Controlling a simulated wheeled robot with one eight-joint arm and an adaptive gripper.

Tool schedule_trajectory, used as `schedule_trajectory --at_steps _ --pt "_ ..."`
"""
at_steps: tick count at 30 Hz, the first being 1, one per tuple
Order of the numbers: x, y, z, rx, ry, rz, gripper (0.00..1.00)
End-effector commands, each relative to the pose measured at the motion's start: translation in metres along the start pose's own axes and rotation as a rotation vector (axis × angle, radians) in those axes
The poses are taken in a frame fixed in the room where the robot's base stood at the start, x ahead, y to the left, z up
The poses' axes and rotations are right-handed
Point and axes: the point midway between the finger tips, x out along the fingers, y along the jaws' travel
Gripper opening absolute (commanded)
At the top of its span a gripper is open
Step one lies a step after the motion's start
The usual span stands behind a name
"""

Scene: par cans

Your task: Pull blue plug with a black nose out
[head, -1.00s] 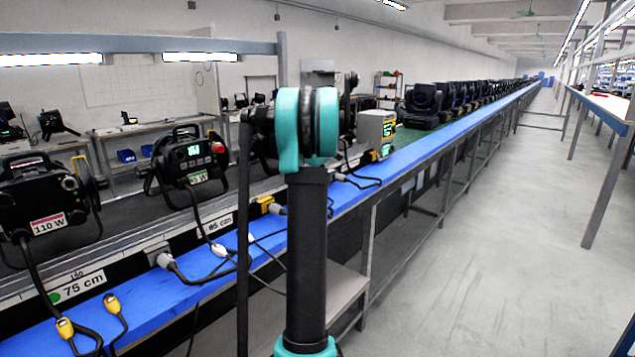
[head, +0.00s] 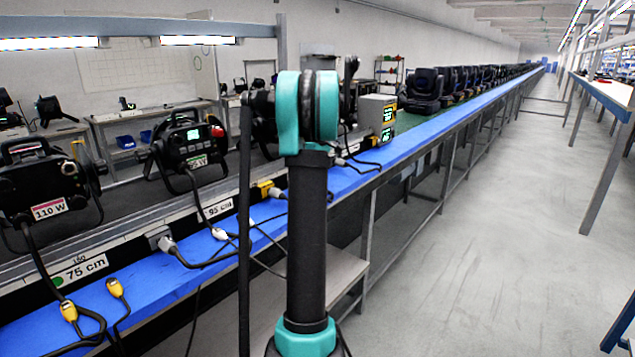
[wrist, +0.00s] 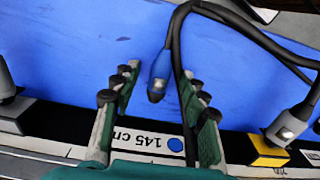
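The blue plug (wrist: 160,67) with a dark nose shows in the wrist view over the blue bench surface (wrist: 75,50). Its nose points down the picture, towards the black rail, and appears free of any socket. No contact with either finger is visible. I cannot tell the height gap. In the head view my arm stands in the middle, and I cannot make out the gripper or this plug.
A white "145 cm" label with a blue dot (wrist: 147,139) sits on the rail. A grey plug (wrist: 290,122) is at a yellow socket (wrist: 268,150) on the right; another grey plug (wrist: 8,88) is at left. Par cans (head: 188,148) line the bench. The right aisle (head: 480,240) is clear.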

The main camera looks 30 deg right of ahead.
Motion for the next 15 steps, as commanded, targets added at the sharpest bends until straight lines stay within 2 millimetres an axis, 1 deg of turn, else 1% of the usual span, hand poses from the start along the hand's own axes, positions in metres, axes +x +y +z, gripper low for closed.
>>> schedule_trajectory --at_steps 8,11,14,15 --pt "-0.003 0.0 0.0 0.0 0.0 0.0 0.44" --pt "-0.011 0.0 0.0 0.0 0.0 0.0 0.44" --pt "-0.028 0.0 0.0 0.0 0.0 0.0 0.44" --pt "-0.036 0.0 0.0 0.0 0.0 0.0 0.44"
